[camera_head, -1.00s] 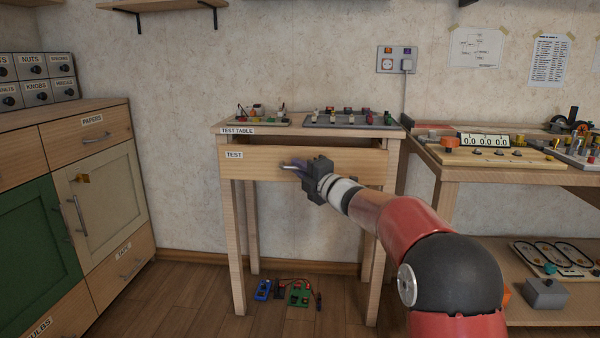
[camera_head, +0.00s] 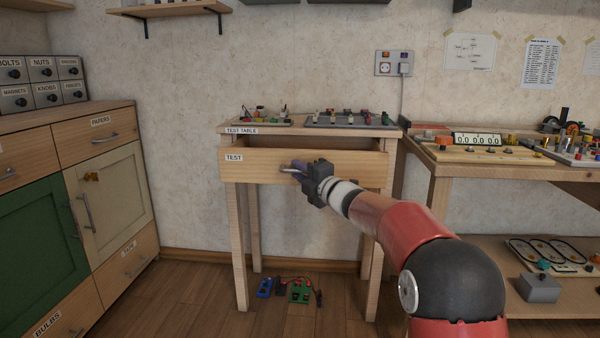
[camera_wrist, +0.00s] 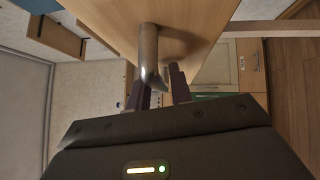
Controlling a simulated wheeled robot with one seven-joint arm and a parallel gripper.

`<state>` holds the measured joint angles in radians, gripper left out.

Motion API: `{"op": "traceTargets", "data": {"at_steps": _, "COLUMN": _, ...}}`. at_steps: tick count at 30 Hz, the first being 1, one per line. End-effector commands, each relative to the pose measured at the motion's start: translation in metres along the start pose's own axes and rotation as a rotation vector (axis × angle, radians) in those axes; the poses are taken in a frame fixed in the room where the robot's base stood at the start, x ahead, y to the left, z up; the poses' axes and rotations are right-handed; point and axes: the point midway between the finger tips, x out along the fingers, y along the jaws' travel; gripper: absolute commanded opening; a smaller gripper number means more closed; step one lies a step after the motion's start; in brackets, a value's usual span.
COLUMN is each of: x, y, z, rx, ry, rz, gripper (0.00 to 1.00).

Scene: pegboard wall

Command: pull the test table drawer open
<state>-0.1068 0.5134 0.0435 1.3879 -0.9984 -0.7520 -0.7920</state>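The test table (camera_head: 241,205) stands against the wall. Its wooden drawer (camera_head: 260,165), labelled TEST, sits partly out, with a dark gap showing between its front and the tabletop. My gripper (camera_head: 296,167) is at the middle of the drawer front. In the wrist view the metal drawer handle (camera_wrist: 148,55) runs down between my two dark fingers (camera_wrist: 157,92), and they are closed around it. The drawer front (camera_wrist: 195,25) fills the upper part of that view. My fingers and wrist hide part of the handle in the head view.
Boards with small parts (camera_head: 345,121) lie on the tabletop. A cabinet (camera_head: 110,190) stands at left and a workbench (camera_head: 470,178) at right, close to my arm. Small devices (camera_head: 298,291) lie on the floor under the table. The floor in front of the table is clear.

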Motion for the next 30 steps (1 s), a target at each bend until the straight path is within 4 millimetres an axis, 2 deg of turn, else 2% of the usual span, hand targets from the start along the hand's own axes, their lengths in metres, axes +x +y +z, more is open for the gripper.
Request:
{"op": "traceTargets", "data": {"at_steps": 5, "x": -0.001, "y": 0.0, "z": 0.0, "rx": 0.0, "ry": 0.0, "rz": 0.001, "gripper": 0.22}}
{"op": "traceTargets", "data": {"at_steps": 8, "x": -0.01, "y": 0.0, "z": 0.001, "rx": 0.0, "ry": -0.001, "rz": 0.0, "gripper": 0.22}}
{"op": "traceTargets", "data": {"at_steps": 15, "x": -0.051, "y": 0.0, "z": 0.001, "rx": 0.0, "ry": -0.003, "rz": 0.0, "gripper": 0.22}}
{"op": "traceTargets", "data": {"at_steps": 21, "x": -0.074, "y": 0.0, "z": 0.0, "rx": 0.0, "ry": -0.001, "rz": 0.0, "gripper": 0.22}}
{"op": "traceTargets", "data": {"at_steps": 30, "x": -0.078, "y": 0.0, "z": 0.0, "rx": 0.0, "ry": 0.0, "rz": 0.0, "gripper": 0.22}}
